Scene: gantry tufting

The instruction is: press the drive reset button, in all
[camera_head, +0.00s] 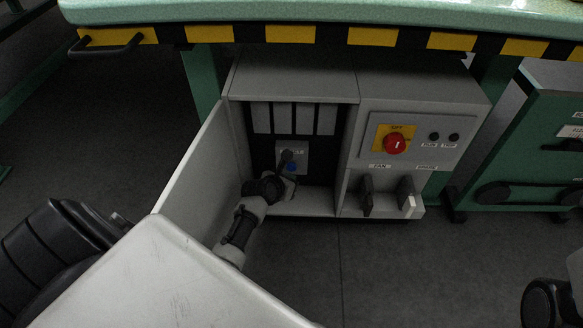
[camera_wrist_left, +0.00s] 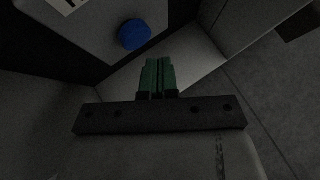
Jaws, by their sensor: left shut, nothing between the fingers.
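The blue button (camera_head: 291,167), which also shows in the left wrist view (camera_wrist_left: 134,35), sits on a light grey labelled plate inside the open cabinet (camera_head: 282,83). The label is too small to read. My left gripper (camera_head: 286,156) reaches into the cabinet, in front of the plate and close to the button. In the left wrist view its green fingertips (camera_wrist_left: 157,62) are together and empty, below and right of the button. A gap shows between them and the button there; the depth is hard to judge. My right gripper is not in view.
The open door (camera_head: 197,155) stands left of my left arm. To the right is a panel with a red rotary switch (camera_head: 395,144) on yellow and two dark handles (camera_head: 367,195) below. A striped table edge (camera_head: 300,35) overhangs the cabinet. Grey floor (camera_head: 375,265) lies clear in front.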

